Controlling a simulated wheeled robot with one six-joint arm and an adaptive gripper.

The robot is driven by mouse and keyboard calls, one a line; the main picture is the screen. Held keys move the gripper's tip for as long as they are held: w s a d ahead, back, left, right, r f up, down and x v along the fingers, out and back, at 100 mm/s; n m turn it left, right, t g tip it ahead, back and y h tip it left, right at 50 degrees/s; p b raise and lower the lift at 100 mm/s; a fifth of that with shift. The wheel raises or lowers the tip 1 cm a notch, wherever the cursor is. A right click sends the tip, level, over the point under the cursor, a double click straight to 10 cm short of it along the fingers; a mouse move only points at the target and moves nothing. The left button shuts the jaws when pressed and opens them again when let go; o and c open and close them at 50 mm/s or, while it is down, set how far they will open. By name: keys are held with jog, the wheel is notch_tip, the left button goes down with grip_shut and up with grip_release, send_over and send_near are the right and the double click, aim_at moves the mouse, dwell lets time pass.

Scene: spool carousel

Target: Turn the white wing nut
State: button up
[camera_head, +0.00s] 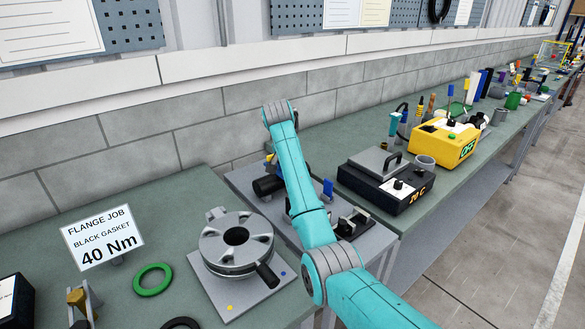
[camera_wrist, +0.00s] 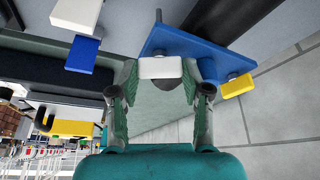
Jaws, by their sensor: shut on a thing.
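The white wing nut (camera_wrist: 160,67) sits at the edge of a blue plate (camera_wrist: 205,52) in the wrist view. My gripper (camera_wrist: 158,76) has its two green fingers on either side of the white wing nut and is shut on it. A blue wing nut (camera_wrist: 84,52) is at the left and a yellow one (camera_wrist: 238,86) at the right of the blue plate. In the head view my arm hides the gripper and the white wing nut; a blue wing nut (camera_head: 328,187) shows right of the arm.
A black heater box (camera_head: 387,180) and a yellow box (camera_head: 445,141) stand to the right. A green ring (camera_head: 152,279) and a sign (camera_head: 103,239) are on the left bench. The block wall is close behind.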

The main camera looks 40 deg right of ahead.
jog(key=shift+w+m+g, duration=0.1)
jog(key=shift+m+g, duration=0.7)
jog(key=shift+m, duration=1.1)
jog(key=shift+a, duration=0.1)
jog(key=o, duration=1.1)
jog(key=shift+c, duration=0.2)
jog(key=shift+o, duration=0.5)
jog(key=shift+h, duration=0.3)
